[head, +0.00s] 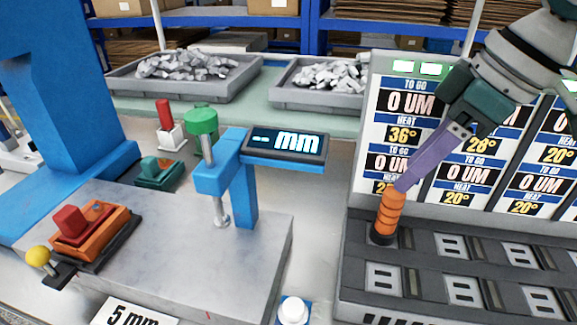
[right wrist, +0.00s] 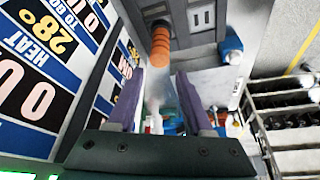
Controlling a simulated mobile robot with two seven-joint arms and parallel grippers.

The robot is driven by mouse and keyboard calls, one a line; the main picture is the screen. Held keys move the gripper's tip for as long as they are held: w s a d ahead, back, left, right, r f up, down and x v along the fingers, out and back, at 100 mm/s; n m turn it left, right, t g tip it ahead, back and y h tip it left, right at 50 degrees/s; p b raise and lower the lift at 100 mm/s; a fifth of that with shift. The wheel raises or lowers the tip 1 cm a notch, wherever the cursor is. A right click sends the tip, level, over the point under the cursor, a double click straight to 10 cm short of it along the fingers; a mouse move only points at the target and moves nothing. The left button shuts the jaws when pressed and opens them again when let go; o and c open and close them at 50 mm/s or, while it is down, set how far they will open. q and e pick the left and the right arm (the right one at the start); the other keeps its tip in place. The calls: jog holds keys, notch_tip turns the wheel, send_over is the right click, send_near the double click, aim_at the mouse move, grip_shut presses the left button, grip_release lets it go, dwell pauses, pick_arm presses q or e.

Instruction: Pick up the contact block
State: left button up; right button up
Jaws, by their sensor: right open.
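No part is labelled as the contact block, so I cannot tell for certain which thing it is. An orange ribbed cylinder (head: 391,209) stands upright in a dark round socket of the grey test panel (head: 352,270). My right gripper (head: 400,187), with purple fingers, reaches down to its top. In the right wrist view the gripper (right wrist: 160,75) is open, with the orange cylinder (right wrist: 159,46) just beyond and between the fingertips; I cannot tell whether they touch. A red block (head: 69,219) sits on an orange fixture (head: 95,232) at the left. My left gripper is not in view.
A blue gauge stand with a display (head: 285,144) and green knob (head: 201,121) stands mid-table. Two grey trays of metal pieces (head: 120,90) (head: 290,97) lie behind. Lit readout boards (head: 402,103) rise close behind the cylinder. A white knob (head: 293,310) is at the front.

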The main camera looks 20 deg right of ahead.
aim_at(382, 206)
jog(key=x, duration=0.3)
jog(key=shift+s+f, duration=0.1)
jog(key=shift+f, duration=0.35)
jog(key=x, duration=0.5)
jog(key=shift+d+f+b, duration=0.2)
jog(key=shift+f+b, duration=0.2)
jog(key=shift+f, duration=0.05)
jog(key=shift+c, duration=0.3)
grip_shut()
jog(key=shift+r, duration=0.1)
